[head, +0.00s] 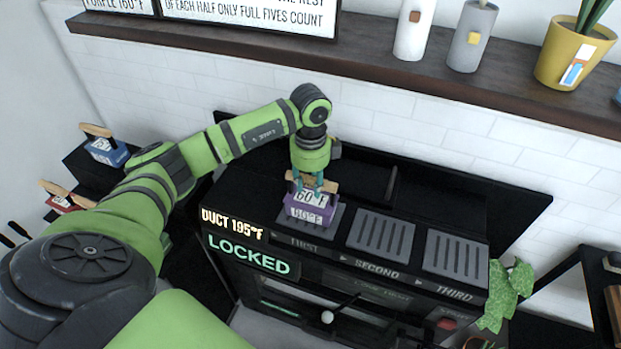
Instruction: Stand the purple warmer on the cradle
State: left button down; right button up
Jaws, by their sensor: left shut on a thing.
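The plates marked SECOND (380,231) and THIRD (456,257) are bare. My right gripper is not in view.
The black machine shows "DUCT 195°F" and "LOCKED" (248,257). A blue block (106,151) and a red block (62,203) with wooden handles stand at left. A wooden shelf (350,55) with vases and a yellow pot (572,57) runs along the back wall.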

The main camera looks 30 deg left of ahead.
pick_arm(q)
jog(key=shift+w, duration=0.1)
jog(key=c, duration=0.9)
grip_release()
jog(key=shift+d+f, duration=0.1)
jog(key=shift+o, duration=0.2)
jog(key=shift+r, duration=0.55)
notch_tip(320, 180, up, 10)
jog(key=b, duration=0.3)
jog(key=shift+f, duration=0.1)
jog(key=shift+r, duration=0.75)
